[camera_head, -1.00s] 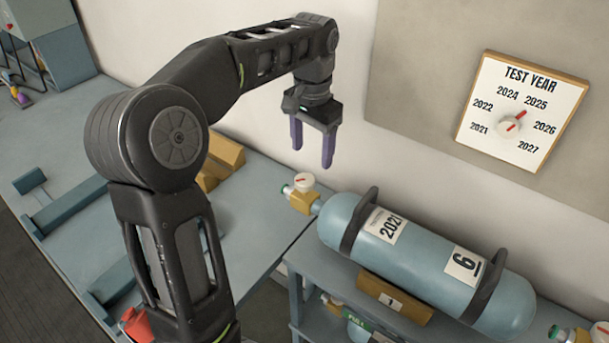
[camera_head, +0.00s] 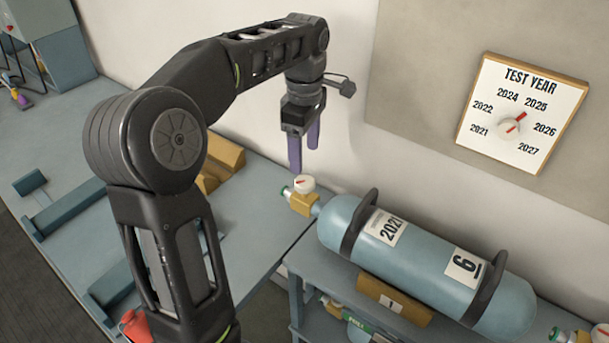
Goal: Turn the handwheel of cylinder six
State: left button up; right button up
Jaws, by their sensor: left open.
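Cylinder six (camera_head: 430,262) is a light blue tank lying on a rack, with a "2021" label and a "6" label and two dark straps. Its brass valve (camera_head: 303,203) points left and carries a white handwheel (camera_head: 304,183) with a red mark on top. My left gripper (camera_head: 304,157) has purple fingers pointing down. It is open and empty, just above the handwheel and seemingly apart from it. My right gripper is not in view.
A "TEST YEAR" dial board (camera_head: 522,112) hangs on the wall, its pointer towards the upper right. A grey bench (camera_head: 258,215) at left holds yellow blocks (camera_head: 222,165) and a red object (camera_head: 134,326). Another cylinder's valve (camera_head: 572,335) shows at lower right.

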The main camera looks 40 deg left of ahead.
aim_at(304, 180)
pick_arm(q)
jog(key=shift+f, duration=0.1)
notch_tip(304, 180, down, 8)
jog(key=shift+r, duration=0.15)
jog(key=shift+c, duration=0.6)
jog(key=c, duration=1.3)
jog(key=shift+m, duration=0.5)
